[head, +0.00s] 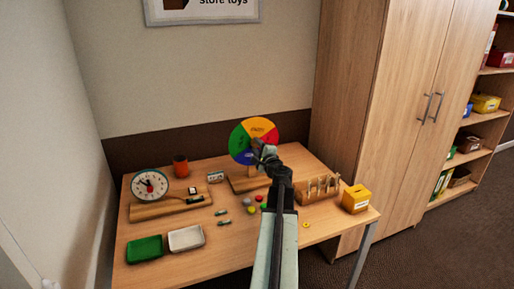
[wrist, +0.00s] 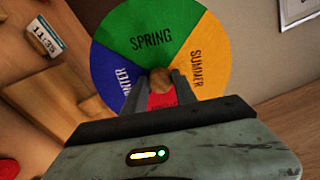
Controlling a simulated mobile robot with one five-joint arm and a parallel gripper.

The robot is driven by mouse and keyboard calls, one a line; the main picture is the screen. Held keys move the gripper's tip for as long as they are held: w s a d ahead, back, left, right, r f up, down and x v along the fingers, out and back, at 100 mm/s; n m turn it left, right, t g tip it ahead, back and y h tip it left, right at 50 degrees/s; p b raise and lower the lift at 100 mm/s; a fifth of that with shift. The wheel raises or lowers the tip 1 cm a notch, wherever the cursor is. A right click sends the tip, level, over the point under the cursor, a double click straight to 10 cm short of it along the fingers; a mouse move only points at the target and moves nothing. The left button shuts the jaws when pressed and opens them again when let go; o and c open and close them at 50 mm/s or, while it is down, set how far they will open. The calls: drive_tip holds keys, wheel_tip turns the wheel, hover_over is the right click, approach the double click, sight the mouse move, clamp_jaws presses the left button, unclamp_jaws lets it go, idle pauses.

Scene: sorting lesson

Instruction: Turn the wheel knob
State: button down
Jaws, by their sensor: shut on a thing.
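The season wheel (head: 261,128) stands on a wooden base at the back of the table, with yellow, green, blue and red sectors. In the wrist view the wheel (wrist: 135,35) shows its green SPRING sector at the top, yellow SUMMER at right and a blue sector at left. The brown wheel knob (wrist: 161,82) sits at the centre of the wheel. My gripper (wrist: 160,92) is shut on the knob, one finger on each side. In the head view my gripper (head: 258,147) covers the wheel's centre and hides the knob.
A clock (head: 150,185) on a wooden stand, an orange-brown cup (head: 181,166), a green tray (head: 145,250) and a white tray (head: 187,238) are at left. A wooden rack (head: 318,188) and a yellow box (head: 356,198) are at right. Small coloured pieces lie before the wheel.

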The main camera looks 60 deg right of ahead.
drive_tip(key=n, duration=0.5)
drive_tip(key=shift+f+n, duration=0.1)
drive_tip(key=shift+n, duration=0.2)
drive_tip(key=n, duration=0.5)
drive_tip(key=shift+f, duration=0.1)
drive_tip(key=n, duration=0.5)
drive_tip(key=shift+s+d, duration=0.1)
drive_tip(key=shift+d+n, duration=0.1)
drive_tip(key=shift+n, duration=2.4)
drive_tip(key=c, duration=1)
unclamp_jaws()
